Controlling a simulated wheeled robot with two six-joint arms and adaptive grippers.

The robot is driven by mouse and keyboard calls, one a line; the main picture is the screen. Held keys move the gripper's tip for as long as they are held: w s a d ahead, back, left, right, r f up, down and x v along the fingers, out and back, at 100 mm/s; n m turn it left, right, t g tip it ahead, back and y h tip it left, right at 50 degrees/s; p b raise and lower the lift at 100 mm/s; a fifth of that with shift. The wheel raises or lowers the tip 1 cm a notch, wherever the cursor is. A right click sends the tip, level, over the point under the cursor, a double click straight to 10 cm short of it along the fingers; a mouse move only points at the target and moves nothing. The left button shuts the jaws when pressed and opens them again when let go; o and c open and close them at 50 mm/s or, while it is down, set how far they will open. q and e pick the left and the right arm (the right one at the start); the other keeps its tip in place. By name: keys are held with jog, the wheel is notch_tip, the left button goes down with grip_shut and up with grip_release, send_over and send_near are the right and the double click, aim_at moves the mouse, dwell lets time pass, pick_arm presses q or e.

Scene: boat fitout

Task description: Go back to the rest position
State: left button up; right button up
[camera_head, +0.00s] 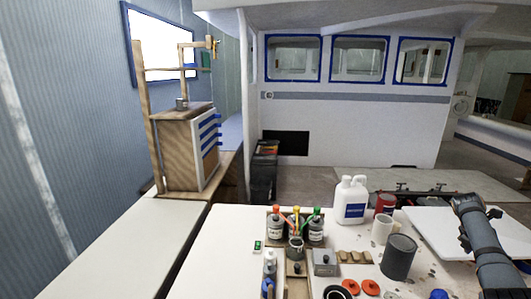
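A dark grey, jointed part of my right arm rises from the lower right corner and stands in front of a white board (425,222) on the worktable. I see no fingertips on it, so the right gripper does not show. My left arm and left gripper are not in view. Nothing held by either gripper can be seen.
The white worktable (225,235) holds bottles with orange, yellow and green tops, a white jug (351,200), a dark grey can (398,257), a red can (385,204) and a grey box (325,263). Its left part is clear. A wooden cabinet (178,150) stands behind.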

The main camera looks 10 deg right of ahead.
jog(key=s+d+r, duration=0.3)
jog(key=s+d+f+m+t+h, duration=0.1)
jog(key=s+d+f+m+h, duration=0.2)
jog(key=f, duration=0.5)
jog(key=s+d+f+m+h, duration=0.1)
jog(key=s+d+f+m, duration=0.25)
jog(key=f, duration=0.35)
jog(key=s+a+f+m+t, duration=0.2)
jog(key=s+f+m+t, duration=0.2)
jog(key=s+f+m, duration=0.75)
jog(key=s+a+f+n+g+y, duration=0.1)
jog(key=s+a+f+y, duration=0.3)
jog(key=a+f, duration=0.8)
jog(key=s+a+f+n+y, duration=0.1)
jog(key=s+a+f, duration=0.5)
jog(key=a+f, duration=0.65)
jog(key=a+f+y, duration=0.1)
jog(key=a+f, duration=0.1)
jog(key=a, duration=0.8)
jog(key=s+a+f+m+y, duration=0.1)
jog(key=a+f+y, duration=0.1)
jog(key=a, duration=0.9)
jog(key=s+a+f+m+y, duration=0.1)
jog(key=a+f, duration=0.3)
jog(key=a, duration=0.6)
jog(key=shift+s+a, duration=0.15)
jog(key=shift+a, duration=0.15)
